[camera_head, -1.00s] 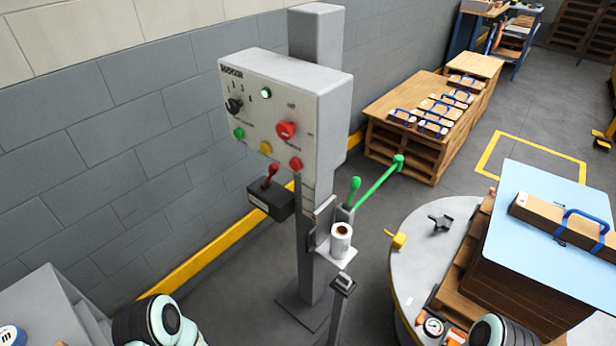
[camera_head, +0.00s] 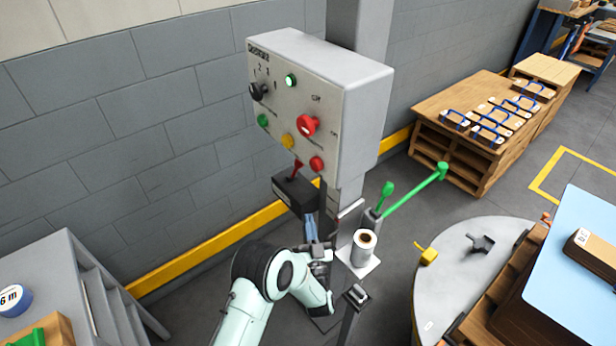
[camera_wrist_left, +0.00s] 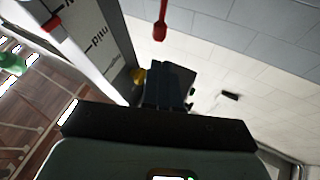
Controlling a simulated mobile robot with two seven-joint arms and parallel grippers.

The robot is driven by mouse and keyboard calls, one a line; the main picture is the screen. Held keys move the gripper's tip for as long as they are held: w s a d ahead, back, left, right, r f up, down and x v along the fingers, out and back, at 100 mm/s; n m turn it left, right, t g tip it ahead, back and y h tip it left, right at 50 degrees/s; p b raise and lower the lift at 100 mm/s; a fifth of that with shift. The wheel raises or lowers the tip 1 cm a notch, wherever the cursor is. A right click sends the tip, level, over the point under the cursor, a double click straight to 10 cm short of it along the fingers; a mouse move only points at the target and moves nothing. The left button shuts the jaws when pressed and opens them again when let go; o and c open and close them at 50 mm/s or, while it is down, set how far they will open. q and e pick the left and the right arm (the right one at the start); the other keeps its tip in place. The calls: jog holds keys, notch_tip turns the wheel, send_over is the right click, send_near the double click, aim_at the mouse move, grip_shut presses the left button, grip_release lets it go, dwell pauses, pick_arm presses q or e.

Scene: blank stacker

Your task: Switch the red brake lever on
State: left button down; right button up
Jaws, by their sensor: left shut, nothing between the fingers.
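The red brake lever (camera_head: 297,170) stands up from a black box (camera_head: 294,194) mounted below the grey control panel. In the left wrist view a red knobbed handle (camera_wrist_left: 160,27), which looks like this lever, shows beyond my fingers at the top. My left gripper (camera_head: 311,226) is just below and to the right of the black box, near the post. Its fingers (camera_wrist_left: 172,88) are shut with nothing between them and apart from the lever. My right gripper is out of view.
The control panel (camera_head: 325,98) with buttons and knobs hangs above. To the right of my gripper are a white roll (camera_head: 364,245), a green lever (camera_head: 387,192) and a green-ended bar (camera_head: 415,188). A round table (camera_head: 455,262) stands further right. The wall is behind.

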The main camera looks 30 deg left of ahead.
aim_at(299, 166)
pick_arm(q)
jog(key=x, duration=1.4)
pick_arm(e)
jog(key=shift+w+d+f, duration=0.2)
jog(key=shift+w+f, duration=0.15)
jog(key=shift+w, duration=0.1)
pick_arm(q)
jog(key=shift+w, duration=0.1)
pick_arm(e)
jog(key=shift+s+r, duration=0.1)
